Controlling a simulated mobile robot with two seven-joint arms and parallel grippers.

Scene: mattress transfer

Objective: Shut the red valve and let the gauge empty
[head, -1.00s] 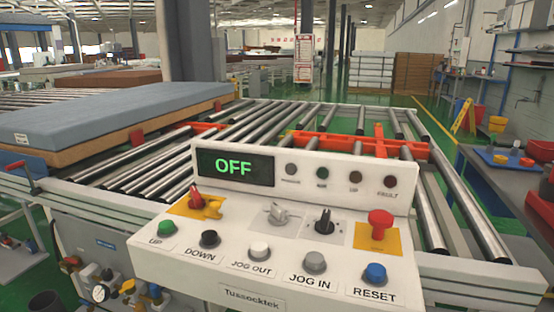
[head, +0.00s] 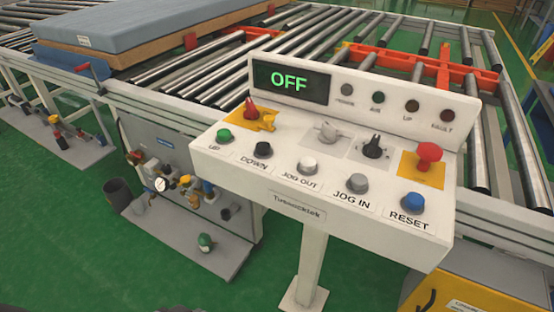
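A small red valve knob (head: 134,157) sits on the pneumatic fittings at the left end of the grey panel below the conveyor. A round white-faced gauge (head: 160,184) is just below and right of it. The knob's position and the gauge's needle are too small to read. More fittings with a yellow part (head: 185,181) are to the right of the gauge. Neither of my grippers is in view.
The control console (head: 325,180), its display reading OFF, stands in front of the roller conveyor (head: 215,85). A grey mattress (head: 140,22) lies at the upper left. A dark bin (head: 118,193) stands left of the fittings. Green floor (head: 60,240) is clear at the lower left.

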